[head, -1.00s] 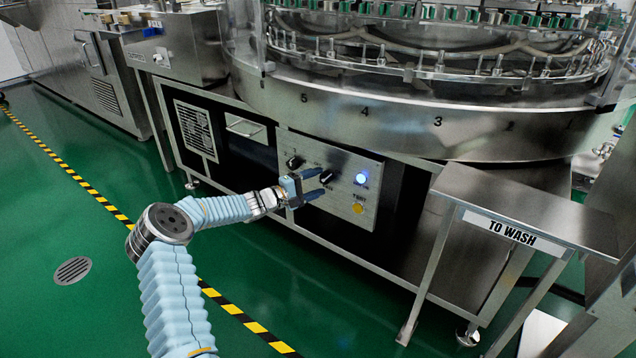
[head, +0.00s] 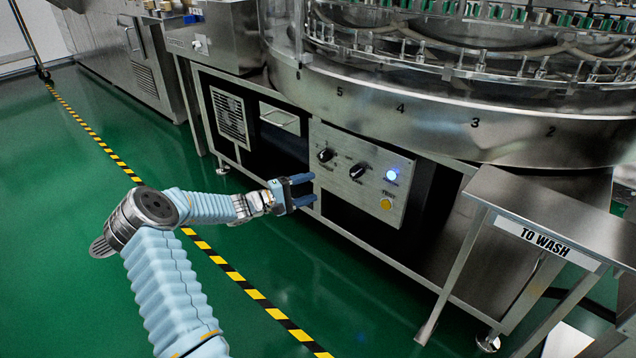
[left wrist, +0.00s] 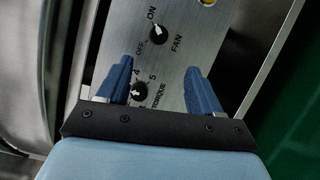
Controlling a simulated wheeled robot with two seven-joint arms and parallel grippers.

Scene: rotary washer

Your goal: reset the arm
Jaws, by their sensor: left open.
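My left gripper (head: 308,189) is in front of the washer's control panel (head: 340,190), below and left of its knobs. It is open, with nothing between its two blue fingers, and looks clear of the panel. In the left wrist view the open fingers (left wrist: 158,66) frame the torque knob (left wrist: 138,92), with the fan knob (left wrist: 158,33) beyond the fingertips. In the head view the torque knob (head: 325,155) and the fan knob (head: 357,171) are both uncovered. My right gripper is not in view.
A lit blue lamp (head: 391,174) and a yellow button (head: 386,203) are on the panel's right. A metal table marked TO WASH (head: 545,241) stands to the right. Green floor (head: 90,240) with a striped line (head: 235,276) is free around my left arm.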

